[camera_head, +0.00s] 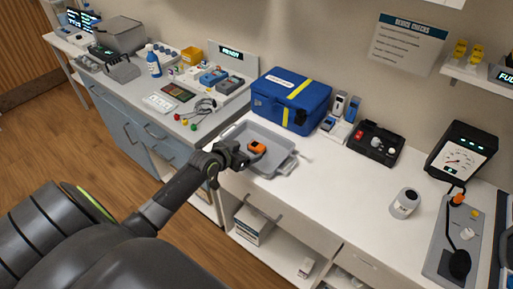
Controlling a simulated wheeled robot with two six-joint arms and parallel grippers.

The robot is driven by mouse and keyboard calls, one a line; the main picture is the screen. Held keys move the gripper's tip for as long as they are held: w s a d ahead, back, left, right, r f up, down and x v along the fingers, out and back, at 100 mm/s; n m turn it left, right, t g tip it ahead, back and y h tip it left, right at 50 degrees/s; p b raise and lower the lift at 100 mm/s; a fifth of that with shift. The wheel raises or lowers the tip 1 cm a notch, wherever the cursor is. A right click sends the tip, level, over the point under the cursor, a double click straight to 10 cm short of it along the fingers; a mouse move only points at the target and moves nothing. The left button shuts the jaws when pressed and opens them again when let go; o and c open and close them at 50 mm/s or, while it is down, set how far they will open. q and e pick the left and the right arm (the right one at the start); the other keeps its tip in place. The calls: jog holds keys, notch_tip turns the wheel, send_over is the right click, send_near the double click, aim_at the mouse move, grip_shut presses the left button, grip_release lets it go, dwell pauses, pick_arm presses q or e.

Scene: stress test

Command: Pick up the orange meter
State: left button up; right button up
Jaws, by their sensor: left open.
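The small orange meter (257,146) lies in the shallow grey tray (283,166) on the white counter. My left gripper (247,154) reaches in from the left over the tray's near left side. Its jaws are open, with the fingertips right beside the orange meter. I cannot tell whether they touch it or whether the meter is between them. Part of the tray's left side is hidden behind the gripper. My right gripper is not in view.
A blue bag (290,101) with a yellow strap stands behind the tray. A black box (375,144), a white jar (404,203) and a dial gauge (461,157) stand to the right. White counter between the tray and jar is clear.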

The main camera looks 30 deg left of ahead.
aim_at(256, 145)
pick_arm(q)
jog(key=shift+w+d+f+p, duration=0.1)
jog(key=shift+w+f+p, duration=0.05)
jog(key=shift+w, duration=0.35)
jog(key=shift+w+f+p, duration=0.1)
jog(key=shift+w+p, duration=0.05)
jog(key=shift+w, duration=0.3)
jog(key=shift+x, duration=1.9)
